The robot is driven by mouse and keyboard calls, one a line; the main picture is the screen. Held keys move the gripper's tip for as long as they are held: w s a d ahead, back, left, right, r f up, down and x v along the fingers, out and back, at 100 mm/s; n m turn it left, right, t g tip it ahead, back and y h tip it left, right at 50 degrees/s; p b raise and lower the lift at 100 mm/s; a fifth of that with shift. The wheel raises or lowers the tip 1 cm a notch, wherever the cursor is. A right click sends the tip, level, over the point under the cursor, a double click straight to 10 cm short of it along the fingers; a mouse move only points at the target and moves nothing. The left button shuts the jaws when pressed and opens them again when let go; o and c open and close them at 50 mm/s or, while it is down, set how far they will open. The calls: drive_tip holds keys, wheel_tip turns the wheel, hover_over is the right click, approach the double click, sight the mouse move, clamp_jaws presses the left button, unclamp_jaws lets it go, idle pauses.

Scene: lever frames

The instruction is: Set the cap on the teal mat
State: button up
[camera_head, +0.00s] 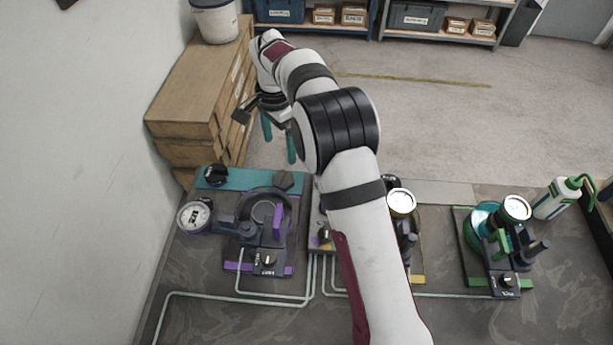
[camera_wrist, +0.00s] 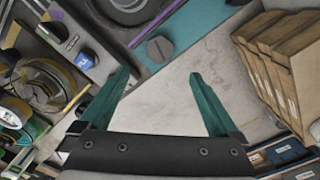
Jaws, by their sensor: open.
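The teal mat (camera_head: 245,178) is a strip along the back of the left, purple-marked station; it also shows in the wrist view (camera_wrist: 200,24). A dark grey round piece with a slot (camera_head: 284,180), which looks like the cap, is at the mat's right end. It shows in the wrist view (camera_wrist: 160,49) too, apart from my fingers. A black knob-like piece (camera_head: 215,174) sits at the mat's left end; I cannot tell which one is the cap. My gripper (camera_head: 279,138) is open and empty, with teal fingers, behind and above the mat. The wrist view shows nothing between the fingertips (camera_wrist: 160,77).
Stacked cardboard boxes (camera_head: 195,95) stand left of my gripper, with a white bucket (camera_head: 215,20) on top. A gauge (camera_head: 195,216) and lever station are in front of the mat. A green station (camera_head: 495,245) and a bottle (camera_head: 556,199) are at right. Floor behind the bench is clear.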

drive_tip(key=s+d+r+n+y, duration=0.1)
drive_tip(key=s+d+r, duration=0.55)
drive_tip(key=s, duration=0.25)
drive_tip(key=s+d+r+n, duration=0.1)
drive_tip(key=s+d+r, duration=0.5)
drive_tip(key=s+d, duration=0.15)
drive_tip(key=s+d+f, duration=0.1)
drive_tip(key=s+f, duration=0.1)
drive_tip(key=s, duration=0.7)
drive_tip(key=s+d+f+n, duration=0.1)
drive_tip(key=s+d, duration=0.1)
drive_tip(key=s, duration=0.7)
drive_tip(key=shift+s+f+y, duration=0.2)
drive_tip(key=shift+f+y, duration=0.15)
drive_tip(key=shift+y, duration=0.05)
